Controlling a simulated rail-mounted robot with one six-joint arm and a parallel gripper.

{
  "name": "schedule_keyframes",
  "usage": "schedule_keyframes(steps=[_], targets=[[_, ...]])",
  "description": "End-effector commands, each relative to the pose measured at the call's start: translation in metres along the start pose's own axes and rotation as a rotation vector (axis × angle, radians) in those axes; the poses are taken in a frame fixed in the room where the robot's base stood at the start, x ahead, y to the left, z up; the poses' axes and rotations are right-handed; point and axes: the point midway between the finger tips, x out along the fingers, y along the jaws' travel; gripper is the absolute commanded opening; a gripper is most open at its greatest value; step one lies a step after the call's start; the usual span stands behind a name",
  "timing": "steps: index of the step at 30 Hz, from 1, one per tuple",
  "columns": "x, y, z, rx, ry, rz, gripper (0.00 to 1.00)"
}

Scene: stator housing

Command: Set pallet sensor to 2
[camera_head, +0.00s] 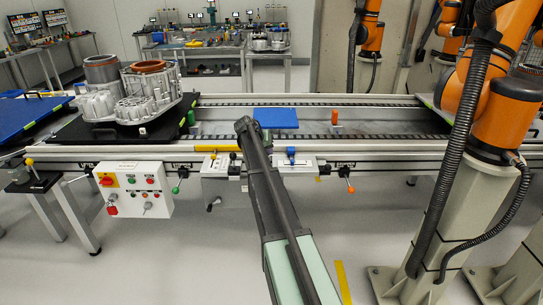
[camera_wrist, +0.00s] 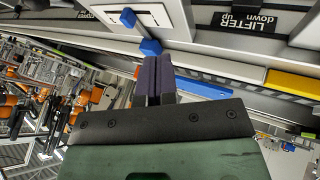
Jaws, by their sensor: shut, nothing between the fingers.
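A blue two-part control (camera_head: 291,153), which may be the pallet sensor switch, sits on a light panel (camera_head: 305,168) on the conveyor's front rail. In the wrist view the blue control (camera_wrist: 150,47) shows just beyond my fingertips, with a second blue end (camera_wrist: 128,17) farther up. Black markings, partly cut off and upside down, lie beside it. My gripper (camera_wrist: 157,57) has dark fingers closed together with nothing between them. Its tips look close to the nearer blue part; I cannot tell whether they touch.
The LIFTER up/down panel (camera_wrist: 250,18) is beside the blue control. A red-and-green button box (camera_head: 132,190) and an orange-knobbed lever (camera_head: 346,178) flank the area. A blue plate (camera_head: 276,118) and orange post (camera_head: 334,118) are on the conveyor. An orange robot (camera_head: 500,110) stands right.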

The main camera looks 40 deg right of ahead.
Motion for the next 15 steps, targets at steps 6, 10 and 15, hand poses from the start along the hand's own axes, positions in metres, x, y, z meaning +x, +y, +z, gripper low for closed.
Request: schedule_keyframes(steps=[6, 10, 15], targets=[[0.058, -0.005, 0.004, 0.0, -0.001, -0.001, 0.0], [0.085, -0.005, 0.004, -0.001, 0.0, -0.002, 0.0], [0.09, 0.025, 0.001, 0.0, -0.002, -0.001, 0.0]])
